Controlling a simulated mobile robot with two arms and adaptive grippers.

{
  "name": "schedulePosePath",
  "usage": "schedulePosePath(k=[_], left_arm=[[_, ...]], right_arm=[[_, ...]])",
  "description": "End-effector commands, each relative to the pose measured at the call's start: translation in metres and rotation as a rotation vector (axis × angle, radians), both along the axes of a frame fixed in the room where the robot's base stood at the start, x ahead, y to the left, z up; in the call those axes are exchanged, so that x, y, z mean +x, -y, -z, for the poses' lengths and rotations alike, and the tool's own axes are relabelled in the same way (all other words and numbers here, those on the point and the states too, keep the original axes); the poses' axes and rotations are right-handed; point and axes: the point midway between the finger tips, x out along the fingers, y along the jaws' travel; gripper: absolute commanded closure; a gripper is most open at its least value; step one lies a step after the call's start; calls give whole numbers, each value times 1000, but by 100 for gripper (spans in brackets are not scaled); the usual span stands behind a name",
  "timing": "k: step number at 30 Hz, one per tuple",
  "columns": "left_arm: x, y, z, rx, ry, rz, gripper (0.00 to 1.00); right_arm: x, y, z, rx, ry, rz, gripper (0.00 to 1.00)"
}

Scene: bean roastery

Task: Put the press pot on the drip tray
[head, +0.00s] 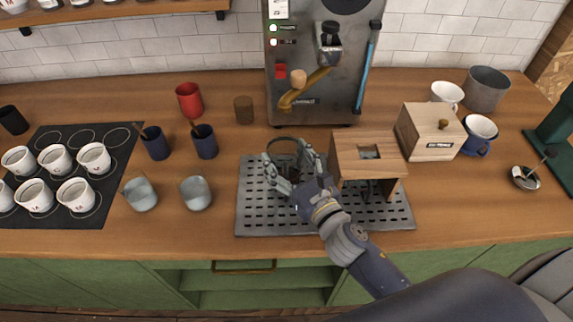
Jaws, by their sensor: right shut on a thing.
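The drip tray (255,215) is a grey perforated metal plate on the wooden counter in front of the machine. My right gripper (289,161) is over the left part of the tray, shut on the press pot (284,142). The pot looks dark and round; its rim shows behind the fingers and most of its body is hidden by the gripper. I cannot tell whether its base touches the tray. My left gripper is not in view.
A wooden stand (364,144) is on the tray's right part, close beside my right gripper. The steel machine (318,75) stands behind. Blue cups, glass cups (195,193) and a red cup (189,100) are to the left. A wooden box (430,131) is to the right.

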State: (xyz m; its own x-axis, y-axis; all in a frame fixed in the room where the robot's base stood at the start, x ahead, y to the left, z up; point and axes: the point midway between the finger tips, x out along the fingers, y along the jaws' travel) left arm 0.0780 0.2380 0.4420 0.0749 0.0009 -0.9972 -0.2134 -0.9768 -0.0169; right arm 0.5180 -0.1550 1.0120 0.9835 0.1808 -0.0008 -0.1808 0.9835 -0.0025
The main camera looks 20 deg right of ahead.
Motion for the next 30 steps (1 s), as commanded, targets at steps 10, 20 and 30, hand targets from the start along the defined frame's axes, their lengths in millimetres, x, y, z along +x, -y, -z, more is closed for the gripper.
schedulePosePath(k=[10, 20, 30], left_arm=[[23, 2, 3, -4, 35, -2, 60], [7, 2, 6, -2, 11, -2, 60], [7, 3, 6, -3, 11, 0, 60]], right_arm=[[0, -1, 15, 2, 4, -2, 70], [0, 0, 19, 0, 1, -1, 13], [0, 0, 18, 1, 1, -1, 13]])
